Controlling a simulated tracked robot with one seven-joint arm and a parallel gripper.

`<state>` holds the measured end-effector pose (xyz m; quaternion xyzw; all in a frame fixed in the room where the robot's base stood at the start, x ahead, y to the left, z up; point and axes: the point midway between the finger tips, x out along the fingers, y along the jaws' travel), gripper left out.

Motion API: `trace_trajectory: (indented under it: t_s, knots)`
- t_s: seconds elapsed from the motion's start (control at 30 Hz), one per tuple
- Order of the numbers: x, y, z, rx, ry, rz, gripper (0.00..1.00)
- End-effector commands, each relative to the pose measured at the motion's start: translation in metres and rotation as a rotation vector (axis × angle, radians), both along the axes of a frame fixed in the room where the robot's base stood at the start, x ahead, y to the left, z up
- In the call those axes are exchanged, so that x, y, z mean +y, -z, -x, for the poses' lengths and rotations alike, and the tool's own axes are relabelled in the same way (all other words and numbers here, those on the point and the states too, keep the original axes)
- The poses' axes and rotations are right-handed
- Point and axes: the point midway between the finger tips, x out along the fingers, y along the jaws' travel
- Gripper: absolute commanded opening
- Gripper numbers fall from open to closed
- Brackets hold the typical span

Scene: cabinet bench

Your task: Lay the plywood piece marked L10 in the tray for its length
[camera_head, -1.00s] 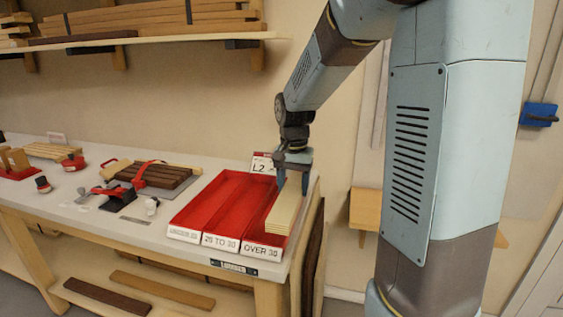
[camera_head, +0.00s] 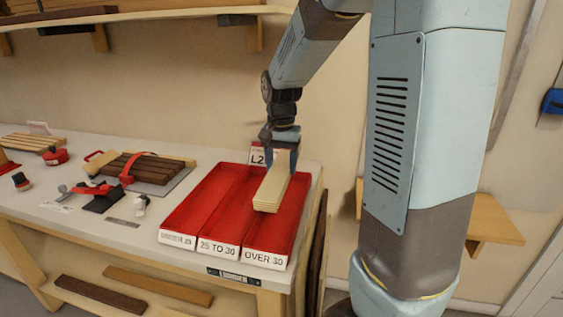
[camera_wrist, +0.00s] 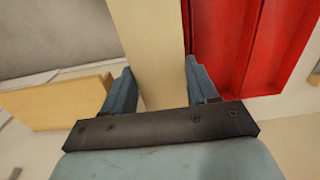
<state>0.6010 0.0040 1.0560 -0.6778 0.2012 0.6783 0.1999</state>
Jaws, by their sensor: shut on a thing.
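My gripper (camera_head: 281,160) is shut on a pale plywood piece (camera_head: 271,190), with one finger on each side of it. The piece points toward the front of the bench, over the right part of the red trays. In the wrist view the piece (camera_wrist: 148,40) runs between the fingers (camera_wrist: 160,68), and red tray shows only to its right. No L10 mark is readable. Three red trays stand side by side: one with a blurred label (camera_head: 200,203), "25 TO 30" (camera_head: 222,215) and "OVER 30" (camera_head: 290,215). How high the piece is above them is unclear.
A card reading "L2", partly hidden by my gripper, stands behind the trays (camera_head: 257,156). A wall shelf (camera_head: 170,12) runs above.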

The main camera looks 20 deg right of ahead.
Motion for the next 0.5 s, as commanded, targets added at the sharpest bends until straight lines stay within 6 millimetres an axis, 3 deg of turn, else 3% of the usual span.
trace_trajectory:
  t_s: [0.27,0.5]
  knots:
    - [-0.008,0.001,0.0,0.0,0.015,0.0,0.23]
    - [-0.008,0.014,0.0,0.002,0.016,0.0,0.23]
